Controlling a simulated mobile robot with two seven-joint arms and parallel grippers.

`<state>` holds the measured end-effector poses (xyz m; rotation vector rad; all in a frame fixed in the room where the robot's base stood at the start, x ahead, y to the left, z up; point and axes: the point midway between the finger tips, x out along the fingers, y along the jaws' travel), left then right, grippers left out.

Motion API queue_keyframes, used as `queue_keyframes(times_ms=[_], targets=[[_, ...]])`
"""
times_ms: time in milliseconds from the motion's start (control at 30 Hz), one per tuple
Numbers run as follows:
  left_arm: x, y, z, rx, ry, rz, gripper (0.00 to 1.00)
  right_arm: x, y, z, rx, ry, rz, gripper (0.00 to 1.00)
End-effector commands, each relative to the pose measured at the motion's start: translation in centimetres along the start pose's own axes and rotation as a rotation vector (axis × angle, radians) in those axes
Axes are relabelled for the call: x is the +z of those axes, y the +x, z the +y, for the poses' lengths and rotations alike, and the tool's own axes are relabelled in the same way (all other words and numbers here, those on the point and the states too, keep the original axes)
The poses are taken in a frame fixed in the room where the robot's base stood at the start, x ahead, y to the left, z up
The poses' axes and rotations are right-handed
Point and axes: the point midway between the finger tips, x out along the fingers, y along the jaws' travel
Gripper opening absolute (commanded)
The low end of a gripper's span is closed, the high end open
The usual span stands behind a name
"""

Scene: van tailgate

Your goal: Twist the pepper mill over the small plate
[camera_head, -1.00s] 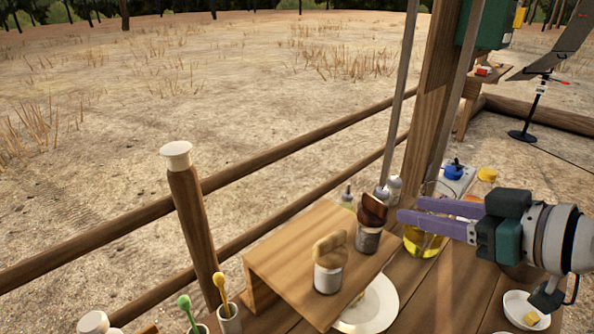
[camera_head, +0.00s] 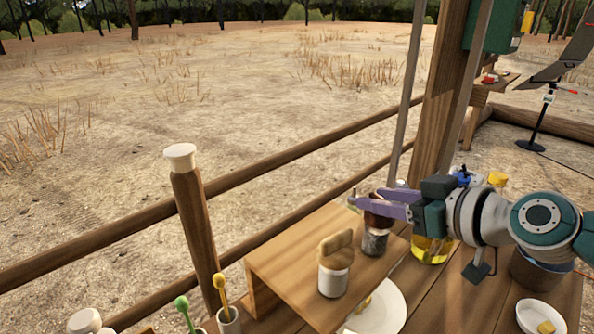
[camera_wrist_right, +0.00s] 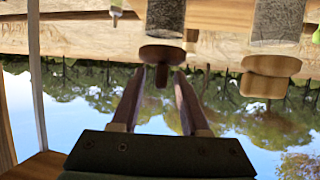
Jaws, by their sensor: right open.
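The mill with a dark brown top (camera_head: 375,243) stands upright on the raised wooden shelf; I take it as the pepper mill. In the wrist view, which is upside down, its dark cap (camera_wrist_right: 163,53) is at the middle. My right gripper (camera_head: 362,205) is open at the height of the mill's top and partly hides it. In the wrist view its two fingertips (camera_wrist_right: 159,76) lie either side of the knob, with gaps visible. A white plate (camera_head: 391,310) with a small yellow piece sits beside the shelf, partly hidden by it. My left gripper is out of view.
A second mill with a pale wooden top (camera_head: 334,278) stands close by on the shelf (camera_head: 290,262). A yellow oil container (camera_head: 430,250) is under my right arm. A white dish (camera_head: 528,316) and a dark pot (camera_head: 537,272) stand at right. A post (camera_head: 443,110) rises behind.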

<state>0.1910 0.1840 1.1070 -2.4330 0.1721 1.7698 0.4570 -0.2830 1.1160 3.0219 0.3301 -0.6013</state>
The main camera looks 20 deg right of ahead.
Motion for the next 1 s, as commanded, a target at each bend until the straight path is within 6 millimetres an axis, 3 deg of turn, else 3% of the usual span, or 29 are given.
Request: queue_keyframes(times_ms=[67, 400, 1000], targets=[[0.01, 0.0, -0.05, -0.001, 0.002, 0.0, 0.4, 0.0, -0.02, 0.0, 0.0, 0.0, 0.0, 0.38], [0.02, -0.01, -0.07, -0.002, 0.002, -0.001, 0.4, 0.01, -0.04, 0.01, 0.0, 0.0, 0.0, 0.0], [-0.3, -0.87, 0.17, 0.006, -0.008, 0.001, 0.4, -0.25, -0.11, 0.1, 0.02, 0.012, 0.0, 0.0]])
